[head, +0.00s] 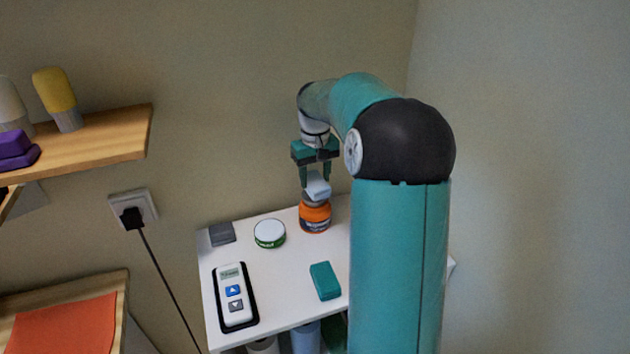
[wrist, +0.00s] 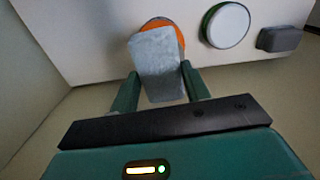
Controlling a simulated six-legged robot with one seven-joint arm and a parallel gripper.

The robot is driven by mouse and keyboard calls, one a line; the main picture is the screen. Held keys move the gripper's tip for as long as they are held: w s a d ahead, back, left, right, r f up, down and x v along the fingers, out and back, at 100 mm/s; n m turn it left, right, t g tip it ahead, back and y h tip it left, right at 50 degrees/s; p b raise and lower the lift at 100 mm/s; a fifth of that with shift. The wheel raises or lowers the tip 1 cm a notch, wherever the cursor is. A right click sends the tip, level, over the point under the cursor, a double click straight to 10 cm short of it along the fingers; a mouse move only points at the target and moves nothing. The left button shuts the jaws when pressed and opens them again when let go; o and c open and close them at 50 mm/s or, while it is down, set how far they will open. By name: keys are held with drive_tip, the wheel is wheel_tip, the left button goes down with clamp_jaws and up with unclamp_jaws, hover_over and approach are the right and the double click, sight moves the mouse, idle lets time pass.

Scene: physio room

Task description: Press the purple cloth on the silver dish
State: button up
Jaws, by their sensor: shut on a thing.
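My gripper (head: 316,180) is shut on a pale grey-blue block (head: 319,187). The block also shows between the fingers in the wrist view (wrist: 158,65). It is held at an orange jar (head: 315,217) with a dark band on the white table; I cannot tell whether it touches the jar. A purple object (head: 15,147), perhaps a folded cloth, lies at the left edge of the head view on a wooden shelf, well away from my gripper and partly cut off. I see no silver dish in either view.
The white table (head: 281,290) also bears a round white-topped tin (head: 269,233), a dark grey block (head: 222,234), a handheld controller (head: 235,297) and a teal block (head: 325,281). The wooden shelf (head: 110,142) holds a yellow-topped bottle (head: 57,97). A cable hangs from a wall socket (head: 134,209).

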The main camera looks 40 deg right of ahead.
sight(315, 180)
drive_tip(key=shift+r, duration=2.25)
